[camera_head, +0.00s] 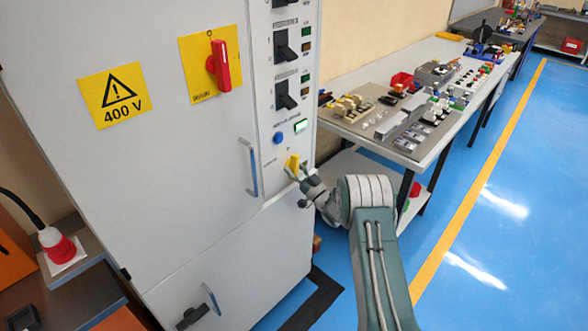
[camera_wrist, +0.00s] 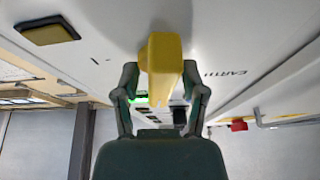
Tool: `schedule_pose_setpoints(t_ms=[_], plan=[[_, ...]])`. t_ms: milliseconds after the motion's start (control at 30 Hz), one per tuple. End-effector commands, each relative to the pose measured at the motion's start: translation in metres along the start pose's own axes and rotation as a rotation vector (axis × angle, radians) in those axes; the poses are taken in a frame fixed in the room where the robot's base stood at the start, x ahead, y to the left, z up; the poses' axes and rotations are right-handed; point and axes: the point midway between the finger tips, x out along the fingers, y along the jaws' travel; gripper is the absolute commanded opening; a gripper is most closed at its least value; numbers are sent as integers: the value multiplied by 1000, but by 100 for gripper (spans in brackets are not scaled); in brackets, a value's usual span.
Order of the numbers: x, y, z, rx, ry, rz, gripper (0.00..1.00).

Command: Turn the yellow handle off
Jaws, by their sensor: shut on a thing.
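The yellow handle (camera_head: 293,163) is on the narrow control panel of the grey cabinet, below a blue button and a lit green indicator. In the wrist view the yellow handle (camera_wrist: 161,62) stands out from the panel between the two fingers. My gripper (camera_head: 298,172) is at the handle, with one finger on each side of it. In the wrist view my gripper (camera_wrist: 161,85) is shut on the handle. The fingers partly hide the handle in the head view.
The cabinet (camera_head: 200,140) carries a red rotary switch (camera_head: 219,66), black switches (camera_head: 287,95) and a door handle (camera_head: 250,167) left of my gripper. A workbench (camera_head: 425,150) with electrical parts stands to the right. Blue floor (camera_head: 500,200) is clear beyond it.

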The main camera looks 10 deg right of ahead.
Motion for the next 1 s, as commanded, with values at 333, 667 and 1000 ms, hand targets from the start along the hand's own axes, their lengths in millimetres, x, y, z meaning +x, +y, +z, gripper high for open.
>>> schedule_pose_setpoints(t_ms=[333,667,1000], plan=[[-1,0,3,-63,-5,-26,7],[-1,0,1,-65,-2,-27,7],[0,0,0,-66,0,-27,7]])
